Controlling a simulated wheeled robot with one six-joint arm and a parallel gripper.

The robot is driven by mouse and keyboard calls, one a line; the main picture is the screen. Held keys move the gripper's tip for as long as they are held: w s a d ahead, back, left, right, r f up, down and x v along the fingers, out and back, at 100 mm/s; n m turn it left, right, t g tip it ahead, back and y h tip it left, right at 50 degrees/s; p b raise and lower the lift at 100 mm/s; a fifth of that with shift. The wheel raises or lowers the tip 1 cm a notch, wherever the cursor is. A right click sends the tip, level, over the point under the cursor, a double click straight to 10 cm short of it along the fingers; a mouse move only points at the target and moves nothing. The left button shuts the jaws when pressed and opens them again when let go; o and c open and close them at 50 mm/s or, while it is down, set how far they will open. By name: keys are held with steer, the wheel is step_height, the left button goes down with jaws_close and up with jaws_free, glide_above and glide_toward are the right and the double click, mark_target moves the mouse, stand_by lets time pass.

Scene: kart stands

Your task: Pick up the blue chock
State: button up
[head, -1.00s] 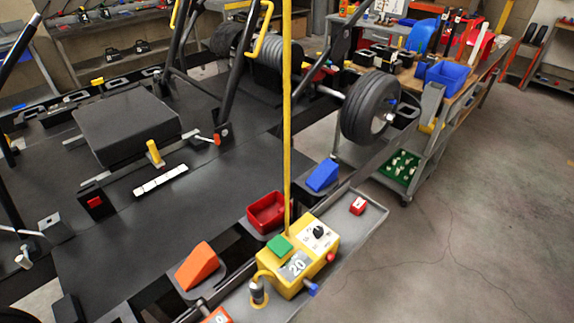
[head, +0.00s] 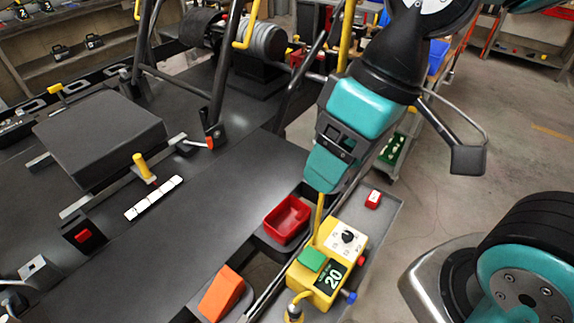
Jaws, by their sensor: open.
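The blue chock is not visible now; my arm and gripper cover the part of the platform edge beyond the red tray where it sat earlier. My teal and black gripper (head: 328,165) hangs in the middle of the head view, above and beyond the red tray, pointing down. Its jaws are open, but their tips are hard to make out, and I cannot tell whether they are around or above the chock.
An orange chock (head: 222,293) and a red tray (head: 287,219) sit along the platform edge. A yellow control box (head: 327,270) with a yellow pole stands close below my gripper.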

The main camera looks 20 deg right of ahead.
steer(key=w+d+f+m+h+b, duration=0.1)
steer(key=w+d+f+m, duration=0.45)
steer(key=w, duration=0.25)
steer(key=w+d+f+m+h+b, duration=0.2)
steer(key=w+d+f+m, duration=0.3)
steer(key=w+m, duration=0.3)
steer(key=w+d+f+m+h+b, duration=0.1)
steer(key=w+d+f+m, duration=0.45)
steer(key=w, duration=0.35)
steer(key=f+p, duration=0.1)
steer(key=f, duration=0.4)
steer(key=f+p, duration=0.1)
steer(key=f, duration=0.4)
steer(key=shift+d, duration=0.2)
steer(key=shift+f+p, duration=1.05)
steer(key=shift+f, duration=1.95)
steer(key=c, duration=0.7)
